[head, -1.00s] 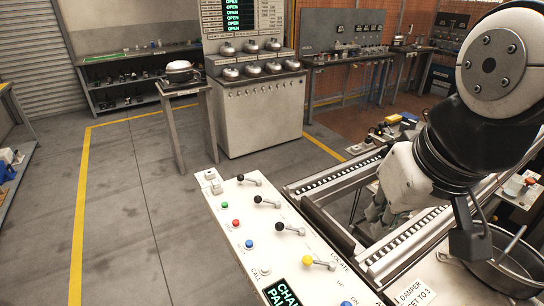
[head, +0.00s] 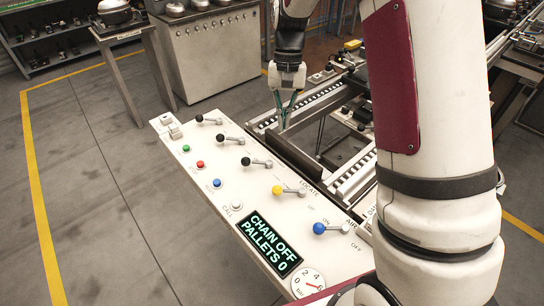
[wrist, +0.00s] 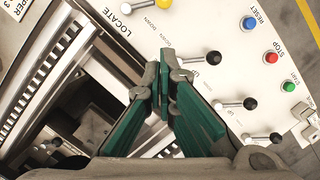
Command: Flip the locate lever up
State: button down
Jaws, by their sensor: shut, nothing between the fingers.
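The locate lever, a short metal lever with a yellow knob (head: 277,190), sits beside the LOCATE lettering on the white control panel (head: 232,208). Its knob points left in the head view. In the wrist view only part of the yellow knob (wrist: 137,4) shows at the top edge. My gripper (head: 283,127) is shut and empty, with green fingers pointing down beside the panel's far edge, apart from the yellow lever. In the wrist view its fingertips (wrist: 164,62) appear near a black-knobbed lever (wrist: 213,58); whether they touch it I cannot tell.
Several black-knobbed levers (head: 246,161) line the panel beyond the yellow one; a blue-knobbed lever (head: 319,228) is nearer. Green, red and blue buttons, a display (head: 270,243) reading CHAIN OFF PALLETS 0 and a gauge (head: 308,282) share the panel. Conveyor rails (head: 350,175) run alongside.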

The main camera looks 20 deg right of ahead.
jog(key=shift+g, duration=0.4)
jog(key=f, duration=0.1)
jog(key=w+f, duration=0.1)
jog(key=f, duration=0.1)
jog(key=shift+w+d+f, duration=0.15)
jog(key=shift+w+f, duration=0.1)
jog(key=shift+f, duration=0.15)
jog(key=x, duration=1)
jog(key=shift+s+f+p, duration=0.1)
jog(key=shift+p, duration=0.3)
jog(key=shift+s+a+p, duration=0.2)
jog(key=shift+s+a, duration=0.1)
jog(key=shift+s, duration=0.25)
jog(key=shift+s+a+p, duration=0.2)
jog(key=shift+s+a, duration=0.1)
jog(key=shift+s, duration=0.25)
jog(key=shift+s+a+f, duration=0.25)
jog(key=shift+s+a, duration=0.05)
jog(key=shift+s, duration=0.3)
